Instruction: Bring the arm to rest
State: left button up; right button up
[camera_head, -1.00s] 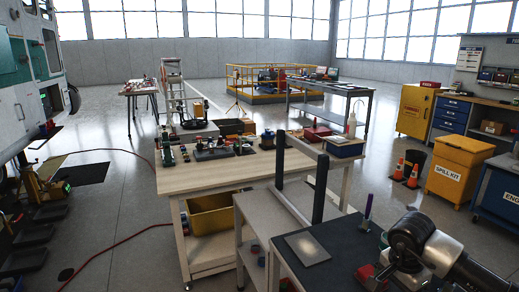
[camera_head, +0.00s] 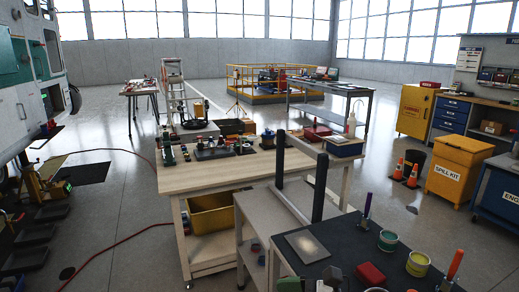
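Neither of my grippers shows clearly in the head view, and no arm of mine can be made out. The dark-topped cart (camera_head: 346,236) at the lower right lies uncovered. On it are a square metal plate (camera_head: 307,247), a red block (camera_head: 370,275), a green-topped tin (camera_head: 388,240), a yellow-topped tin (camera_head: 418,264), an upright purple-handled tool (camera_head: 367,208) and an orange-handled tool (camera_head: 455,265). Small dark items at the bottom edge are cut off and cannot be identified.
A wooden workbench (camera_head: 185,183) with several tools stands ahead, with a yellow bin (camera_head: 210,214) beneath. Two dark posts (camera_head: 319,188) rise by the cart. A yellow spill kit bin (camera_head: 458,170) and orange cones (camera_head: 412,176) stand right. The floor at left has a red hose (camera_head: 120,243).

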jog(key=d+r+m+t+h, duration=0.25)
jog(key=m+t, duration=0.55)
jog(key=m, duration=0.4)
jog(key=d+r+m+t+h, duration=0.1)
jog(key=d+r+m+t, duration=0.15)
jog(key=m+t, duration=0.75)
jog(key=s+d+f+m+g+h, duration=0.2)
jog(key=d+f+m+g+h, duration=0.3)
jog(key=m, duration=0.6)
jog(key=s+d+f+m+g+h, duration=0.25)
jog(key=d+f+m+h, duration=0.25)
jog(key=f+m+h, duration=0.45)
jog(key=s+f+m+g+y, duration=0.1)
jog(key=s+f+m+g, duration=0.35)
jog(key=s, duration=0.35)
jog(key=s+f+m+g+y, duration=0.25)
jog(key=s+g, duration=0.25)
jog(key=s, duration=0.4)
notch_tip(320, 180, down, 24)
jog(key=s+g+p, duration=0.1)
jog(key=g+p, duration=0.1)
jog(key=p, duration=0.1)
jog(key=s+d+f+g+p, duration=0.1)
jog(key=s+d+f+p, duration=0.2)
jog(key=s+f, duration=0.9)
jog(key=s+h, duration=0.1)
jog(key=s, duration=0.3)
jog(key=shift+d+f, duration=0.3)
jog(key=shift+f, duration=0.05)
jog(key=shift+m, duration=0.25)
